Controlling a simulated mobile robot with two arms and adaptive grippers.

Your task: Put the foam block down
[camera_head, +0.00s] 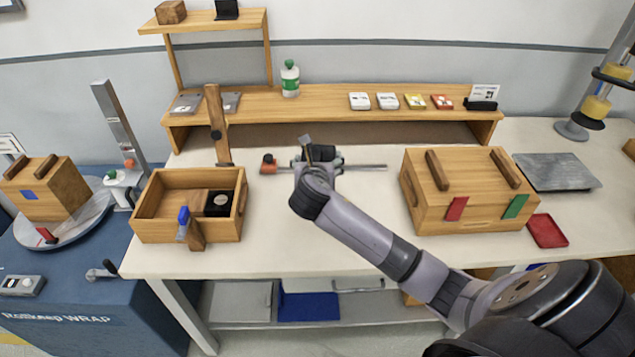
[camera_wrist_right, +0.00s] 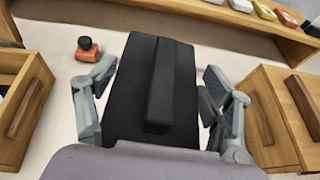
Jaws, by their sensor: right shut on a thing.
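The foam block (camera_wrist_right: 128,88) looks to be the dark, nearly black block with a raised bar along its top in the right wrist view. My right gripper (camera_wrist_right: 155,100) has a finger on each side of it and is shut on it. In the head view my right gripper (camera_head: 318,166) is over the middle of the table, and a dark bit of the block (camera_head: 324,152) shows just beyond it. My wrist hides most of the block there. I cannot tell whether it touches the table. My left gripper is not in view.
An open wooden box (camera_head: 150,228) stands left, a closed wooden crate (camera_head: 470,180) right. A red tray (camera_head: 547,231) lies right. The table's front middle (camera_head: 290,240) is clear.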

